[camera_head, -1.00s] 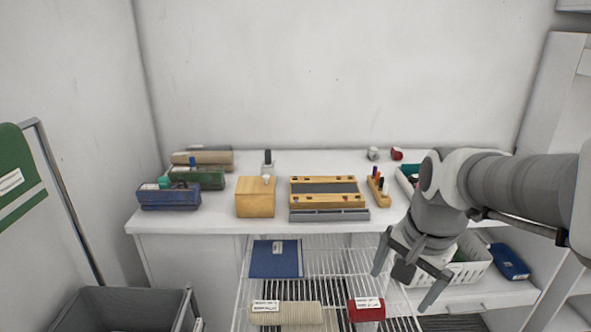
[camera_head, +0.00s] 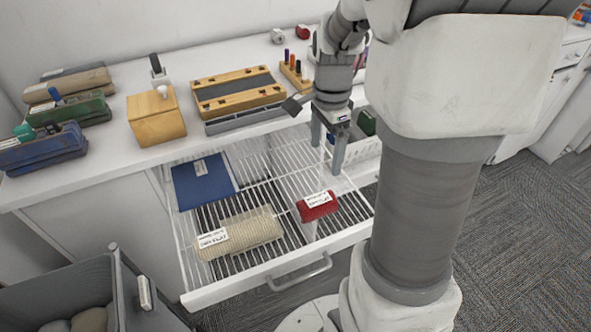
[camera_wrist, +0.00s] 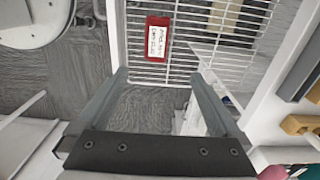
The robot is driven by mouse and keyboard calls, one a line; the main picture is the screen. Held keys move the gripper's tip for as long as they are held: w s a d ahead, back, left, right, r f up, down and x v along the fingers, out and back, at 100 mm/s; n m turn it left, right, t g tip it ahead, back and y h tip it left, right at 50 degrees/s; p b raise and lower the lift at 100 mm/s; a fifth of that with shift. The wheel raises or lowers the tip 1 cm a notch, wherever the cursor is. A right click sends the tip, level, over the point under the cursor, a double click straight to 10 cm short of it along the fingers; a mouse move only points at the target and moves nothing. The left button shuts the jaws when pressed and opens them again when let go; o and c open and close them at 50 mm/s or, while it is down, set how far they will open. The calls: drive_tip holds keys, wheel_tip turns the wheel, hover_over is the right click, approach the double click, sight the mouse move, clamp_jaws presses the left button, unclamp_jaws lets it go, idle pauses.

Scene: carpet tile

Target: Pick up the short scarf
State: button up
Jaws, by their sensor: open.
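A short red rolled cloth (camera_head: 317,206) with a white label lies on the pulled-out wire rack (camera_head: 188,250), towards its right side. A longer cream ribbed roll (camera_head: 240,233), also labelled, lies to its left. The red one is the shorter roll; I cannot read the labels. My gripper (camera_head: 328,152) is open and empty, pointing down above the rack's back right, beyond the red roll and apart from it. In the wrist view the red roll (camera_wrist: 157,38) lies ahead of the open fingers (camera_wrist: 159,76), on the wires.
A dark blue folded item (camera_head: 203,181) lies at the rack's back left. The white counter (camera_head: 90,150) above holds boxes and trays. A grey bin (camera_head: 75,285) is at front left.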

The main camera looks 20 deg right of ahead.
sight(320, 198)
wheel_tip(320, 198, down, 12)
drive_tip(key=b, duration=0.3)
drive_tip(key=shift+s+r, duration=0.1)
drive_tip(key=shift+r, duration=0.05)
drive_tip(key=shift+s+a+f+b, duration=0.15)
drive_tip(key=shift+f+b, duration=0.2)
drive_tip(key=shift+f, duration=0.55)
drive_tip(key=shift+s+a+f+b, duration=0.1)
drive_tip(key=shift+f+b, duration=0.2)
drive_tip(key=shift+f, duration=0.55)
drive_tip(key=shift+s+a+f+b, duration=0.15)
drive_tip(key=shift+f+b, duration=0.2)
drive_tip(key=shift+f, duration=0.55)
drive_tip(key=shift+w, duration=0.1)
drive_tip(key=shift+c, duration=0.3)
drive_tip(key=c, duration=1.3)
drive_tip(key=shift+r, duration=0.15)
drive_tip(key=shift+c, duration=0.2)
